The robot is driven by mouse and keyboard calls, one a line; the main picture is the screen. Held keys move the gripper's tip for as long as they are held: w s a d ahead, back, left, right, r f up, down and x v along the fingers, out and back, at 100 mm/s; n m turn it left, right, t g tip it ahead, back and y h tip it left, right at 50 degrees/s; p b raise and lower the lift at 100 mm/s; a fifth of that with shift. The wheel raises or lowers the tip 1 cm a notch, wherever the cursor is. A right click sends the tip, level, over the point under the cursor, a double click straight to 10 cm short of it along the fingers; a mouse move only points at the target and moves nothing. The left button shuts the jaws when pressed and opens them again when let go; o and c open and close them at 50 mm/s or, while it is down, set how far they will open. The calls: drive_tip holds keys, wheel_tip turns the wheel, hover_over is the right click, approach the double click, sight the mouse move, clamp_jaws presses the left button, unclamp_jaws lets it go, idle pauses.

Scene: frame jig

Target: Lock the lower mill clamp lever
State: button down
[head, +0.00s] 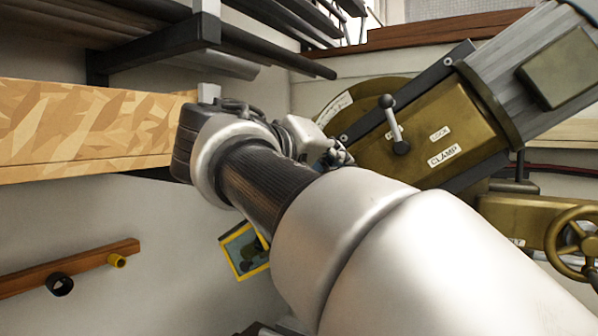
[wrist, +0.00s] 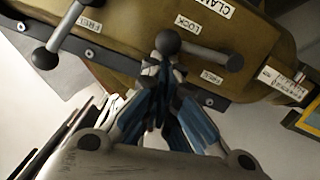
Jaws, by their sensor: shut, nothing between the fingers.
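The lower mill clamp lever (wrist: 205,54) shows in the wrist view as a short grey bar with a dark ball at each end, set on the brass-coloured mill housing (wrist: 130,40). It lies between a LOCK label (wrist: 188,22) and a FREE label (wrist: 212,77). My gripper (wrist: 164,76) is shut and empty, its fingertips right at the lever's left ball; I cannot tell whether they touch. In the head view my gripper (head: 343,157) is beside the housing, and my arm hides the lower lever.
Another clamp lever (wrist: 62,30) is at the upper left of the wrist view; it shows in the head view (head: 393,124). A brass handwheel (head: 575,240) is at the right.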

drive_tip(key=shift+s+d+f+m+b, duration=0.15)
drive_tip(key=shift+s+d+m+b, duration=0.15)
drive_tip(key=shift+m+b, duration=0.25)
idle(0.4)
